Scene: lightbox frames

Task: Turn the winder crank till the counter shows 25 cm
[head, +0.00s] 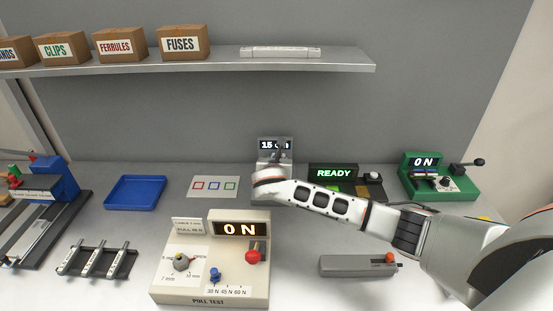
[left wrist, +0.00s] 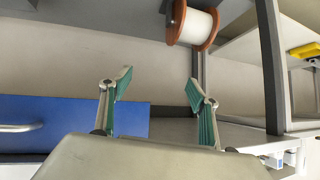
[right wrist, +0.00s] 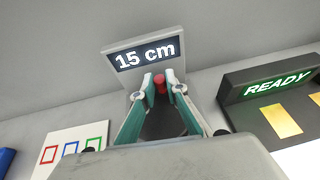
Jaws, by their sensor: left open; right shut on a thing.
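The winder's counter (right wrist: 145,54) reads 15 cm in the right wrist view. It also shows in the head view (head: 275,145), partly covered by my right arm. My right gripper (right wrist: 164,82) is shut on the crank's red knob (right wrist: 160,84), just in front of the counter. The rest of the crank is hidden behind the fingers. My left gripper (left wrist: 160,90) is open and empty in the left wrist view, away from the winder, with a blue drawer front (left wrist: 50,122) and a white spool with orange flanges (left wrist: 192,24) beyond it. It is not in the head view.
A dark unit reading READY (head: 333,172) stands right of the winder. A green tester (head: 440,184) is farther right. The beige pull tester (head: 212,268) stands in front. A card with coloured squares (head: 213,187) and a blue tray (head: 135,192) lie to the left.

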